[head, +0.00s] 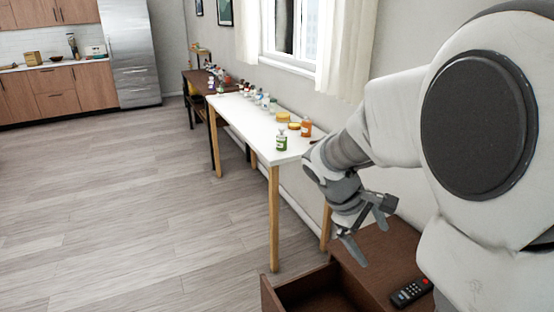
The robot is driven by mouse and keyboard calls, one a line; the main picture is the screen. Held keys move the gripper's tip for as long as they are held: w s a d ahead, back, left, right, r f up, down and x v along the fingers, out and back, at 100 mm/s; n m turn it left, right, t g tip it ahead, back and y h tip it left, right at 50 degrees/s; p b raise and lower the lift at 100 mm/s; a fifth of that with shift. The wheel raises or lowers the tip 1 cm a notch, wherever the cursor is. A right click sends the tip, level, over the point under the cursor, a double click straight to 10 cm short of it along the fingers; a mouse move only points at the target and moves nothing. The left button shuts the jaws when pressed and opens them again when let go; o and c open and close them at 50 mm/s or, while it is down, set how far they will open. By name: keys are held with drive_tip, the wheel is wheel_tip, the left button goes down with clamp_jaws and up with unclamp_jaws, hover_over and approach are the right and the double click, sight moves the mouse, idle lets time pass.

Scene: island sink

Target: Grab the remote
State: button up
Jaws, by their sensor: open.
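The remote (411,292) is small and black with light buttons and a red one. It lies on top of a brown wooden cabinet (385,252) at the lower right, partly beside my arm's large white link. My gripper (368,232) is open and empty. It hangs above the cabinet top, up and to the left of the remote in the picture, and is apart from it.
An open, empty-looking drawer (283,298) juts out at the bottom, left of the remote. A white table (240,118) with several bottles and jars stands along the wall behind. Wide wooden floor lies clear to the left.

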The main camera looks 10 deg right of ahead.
drive_tip(key=w+d+f+n+g+h+b, duration=0.1)
drive_tip(key=w+d+f+n+h+b, duration=0.35)
drive_tip(key=f, duration=0.85)
drive_tip(key=n+h+b, duration=0.2)
drive_tip(key=n+b, duration=0.1)
drive_tip(key=n, duration=0.3)
approach(413, 288)
drive_tip(key=b+x, duration=0.3)
drive_tip(key=shift+w+d+f+y, duration=0.1)
drive_tip(key=shift+f+y, duration=0.05)
drive_tip(key=shift+y, duration=0.1)
drive_tip(key=shift+b+x, duration=1.05)
drive_tip(key=shift+x, duration=1.95)
drive_tip(key=shift+d, duration=0.1)
clamp_jaws()
